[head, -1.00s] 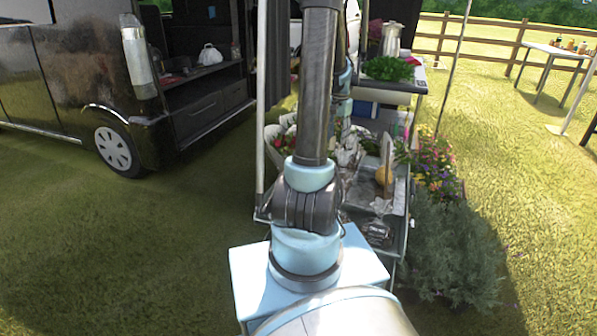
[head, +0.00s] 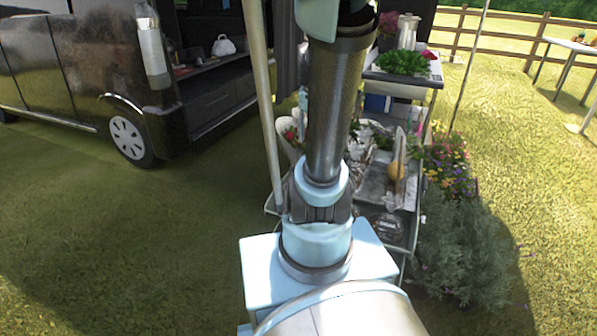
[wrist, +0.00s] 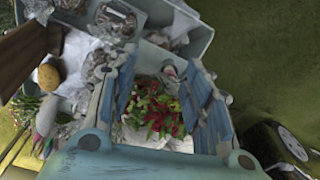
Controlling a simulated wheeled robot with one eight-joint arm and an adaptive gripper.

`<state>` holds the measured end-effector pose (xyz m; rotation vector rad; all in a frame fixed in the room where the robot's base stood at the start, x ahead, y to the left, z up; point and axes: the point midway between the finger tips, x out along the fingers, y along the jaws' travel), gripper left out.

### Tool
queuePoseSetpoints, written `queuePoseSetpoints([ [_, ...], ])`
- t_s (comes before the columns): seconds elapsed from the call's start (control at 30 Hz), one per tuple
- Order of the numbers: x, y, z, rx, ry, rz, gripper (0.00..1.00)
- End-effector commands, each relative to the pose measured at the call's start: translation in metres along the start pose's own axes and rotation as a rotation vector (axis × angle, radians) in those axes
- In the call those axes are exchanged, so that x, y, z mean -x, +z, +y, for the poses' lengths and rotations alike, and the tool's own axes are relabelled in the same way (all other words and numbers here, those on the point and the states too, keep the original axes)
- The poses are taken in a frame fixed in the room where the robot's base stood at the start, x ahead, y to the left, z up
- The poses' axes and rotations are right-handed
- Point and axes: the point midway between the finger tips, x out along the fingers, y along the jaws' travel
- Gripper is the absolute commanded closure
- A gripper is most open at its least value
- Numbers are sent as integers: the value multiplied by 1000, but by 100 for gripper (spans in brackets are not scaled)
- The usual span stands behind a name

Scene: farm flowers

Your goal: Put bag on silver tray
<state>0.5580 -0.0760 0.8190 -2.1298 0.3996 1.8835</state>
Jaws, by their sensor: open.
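My gripper (wrist: 162,105) is open in the wrist view, its blue-grey fingers apart above red flowers with green leaves (wrist: 153,108). Nothing is clearly held between them. Clear bags with dark contents (wrist: 115,20) lie in a grey bin at the top of the wrist view. One such bag (head: 390,228) shows at the cart's front in the head view. A white bag (head: 223,46) sits on the van's shelf. A silvery tray-like surface (head: 378,187) shows on the cart, partly covered; I cannot tell whether it is the silver tray. My arm hides the gripper in the head view.
The black van (head: 60,65) stands at left. A pole (head: 264,100) rises beside my arm. A shrub (head: 460,250) and flowers border the cart's right side. A yellow round item (wrist: 48,77) lies beside a brown board (wrist: 22,58). Open grass lies at left.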

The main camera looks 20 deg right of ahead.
Motion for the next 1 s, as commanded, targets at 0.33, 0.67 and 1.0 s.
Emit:
queuePoseSetpoints([
  [0.33, -8, 77, -16, 193, -18, 33, 55],
  [0.67, -30, 134, -19, 357, -34, 63, 55],
  [1.0, -39, 151, -22, 410, -40, 73, 55],
])
